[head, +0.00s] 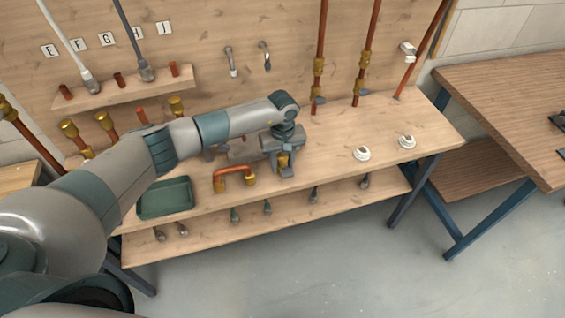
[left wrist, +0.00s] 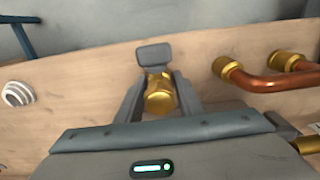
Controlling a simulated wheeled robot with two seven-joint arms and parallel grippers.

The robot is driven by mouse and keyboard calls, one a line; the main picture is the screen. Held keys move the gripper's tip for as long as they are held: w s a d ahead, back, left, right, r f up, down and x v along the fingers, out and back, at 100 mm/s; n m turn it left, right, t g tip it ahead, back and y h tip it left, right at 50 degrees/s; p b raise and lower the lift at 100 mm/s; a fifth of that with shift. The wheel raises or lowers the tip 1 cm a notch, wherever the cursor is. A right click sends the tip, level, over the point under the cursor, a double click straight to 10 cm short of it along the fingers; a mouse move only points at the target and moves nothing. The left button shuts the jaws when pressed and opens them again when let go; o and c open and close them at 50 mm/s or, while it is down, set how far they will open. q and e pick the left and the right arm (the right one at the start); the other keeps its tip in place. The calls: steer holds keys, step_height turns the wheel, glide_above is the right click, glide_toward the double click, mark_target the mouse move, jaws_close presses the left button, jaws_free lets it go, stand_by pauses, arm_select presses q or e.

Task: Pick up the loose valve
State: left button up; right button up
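A brass valve (left wrist: 160,96) with a dark grey lever handle (left wrist: 153,54) is between the two fingers of my left gripper (left wrist: 160,85) in the left wrist view. The fingers lie close along both its sides; I cannot tell if they press on it. In the head view my left gripper (head: 284,168) points down at the workbench, and a bit of the brass valve (head: 283,160) shows there, mostly hidden by the gripper. I cannot tell whether the valve rests on the bench. My right gripper is not in view.
A copper U-shaped pipe with brass ends (head: 235,175) lies just left of the gripper; a green tray (head: 165,198) is further left. Two white round fittings (head: 362,154) (head: 406,142) lie to the right. Copper pipes (head: 320,60) stand behind. The bench between gripper and fittings is clear.

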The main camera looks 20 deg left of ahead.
mark_target(282, 156)
arm_select(q)
jaws_close()
steer(key=shift+r, duration=0.15)
steer(key=shift+w+r+b, duration=0.1)
steer(key=shift+r+b, duration=0.4)
steer(key=shift+b, duration=0.05)
step_height(282, 156, up, 2)
steer(key=shift+r+b, duration=0.15)
steer(key=shift+b, duration=0.7)
steer(key=s+d+r+b, duration=0.5)
steer(key=d+r, duration=0.2)
steer(key=d, duration=0.3)
steer(key=shift+d+r, duration=0.25)
steer(key=shift+d, duration=0.05)
steer(key=shift+s+r, duration=0.1)
steer(key=shift+r+p, duration=0.3)
steer(key=shift+r, duration=1.85)
